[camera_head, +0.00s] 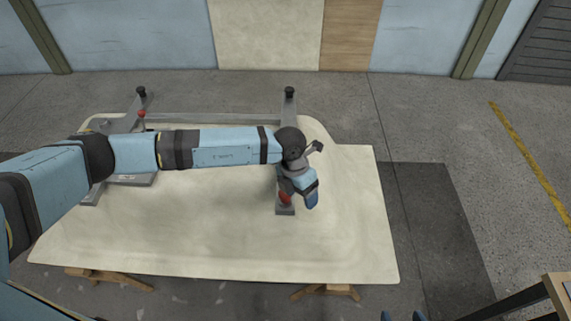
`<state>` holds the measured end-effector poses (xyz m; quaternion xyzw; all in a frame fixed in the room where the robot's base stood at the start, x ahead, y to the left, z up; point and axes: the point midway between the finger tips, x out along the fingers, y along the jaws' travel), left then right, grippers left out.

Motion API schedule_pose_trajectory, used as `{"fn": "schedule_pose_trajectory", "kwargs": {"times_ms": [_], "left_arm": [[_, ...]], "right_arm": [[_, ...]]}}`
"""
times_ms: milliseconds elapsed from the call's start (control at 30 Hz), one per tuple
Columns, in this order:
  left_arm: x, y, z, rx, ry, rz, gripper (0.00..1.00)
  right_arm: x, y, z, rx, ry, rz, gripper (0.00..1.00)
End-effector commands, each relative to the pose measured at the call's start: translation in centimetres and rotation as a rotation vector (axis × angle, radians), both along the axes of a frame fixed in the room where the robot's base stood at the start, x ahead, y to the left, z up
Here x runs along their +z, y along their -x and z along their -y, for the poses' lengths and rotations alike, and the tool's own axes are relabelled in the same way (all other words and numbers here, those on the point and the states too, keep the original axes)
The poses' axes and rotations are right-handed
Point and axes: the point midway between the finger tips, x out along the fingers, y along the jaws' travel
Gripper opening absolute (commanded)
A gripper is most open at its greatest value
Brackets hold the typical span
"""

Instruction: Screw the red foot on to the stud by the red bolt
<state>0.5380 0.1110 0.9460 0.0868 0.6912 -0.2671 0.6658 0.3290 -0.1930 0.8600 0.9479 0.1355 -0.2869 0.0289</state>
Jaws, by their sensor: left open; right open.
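A cream bathtub shell (230,245) lies bottom up with a grey metal frame (215,119) on it. A red part (285,197) sits at the near end of the frame's right bar (286,211); I cannot tell whether it is the foot or the bolt. My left gripper (299,199) is open right at this red part, with one blue finger to its right. The gripper hides the stud area. A smaller red piece (141,114) shows on the frame's left bar. My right gripper (402,317) is open and empty at the bottom edge, off the shell.
Black feet stand at the far ends of the left bar (141,92) and right bar (289,92). My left arm crosses above the shell and hides part of the frame. Wooden trestles (325,291) show below. A wooden-edged bench (557,290) is at the lower right.

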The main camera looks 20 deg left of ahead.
Motion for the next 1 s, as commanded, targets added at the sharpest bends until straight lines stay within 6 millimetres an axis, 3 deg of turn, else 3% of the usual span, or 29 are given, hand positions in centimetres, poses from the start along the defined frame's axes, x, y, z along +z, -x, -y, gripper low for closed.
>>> {"fn": "schedule_pose_trajectory", "kwargs": {"times_ms": [33,100,233,467,1000], "left_arm": [[0.9,-1.4,-1.9,-0.002,-0.082,0.036,0.68],[1.3,-2.7,-3.8,0.001,-0.163,0.068,0.68],[1.7,-3.7,-5.4,0.005,-0.235,0.097,0.68],[0.6,-3.8,-5.6,0.006,-0.243,0.099,0.68],[-6.0,-3.7,-5.5,0.006,-0.239,0.097,0.68]], "right_arm": [[0.5,0.0,0.0,0.001,0.002,0.0,0.7],[0.6,0.0,0.0,0.002,0.002,0.002,0.7],[0.6,0.1,0.1,0.002,0.004,0.002,0.7],[-0.1,0.1,0.0,0.003,0.003,0.003,0.7],[-4.3,0.1,0.0,0.003,0.002,0.002,0.7]]}}
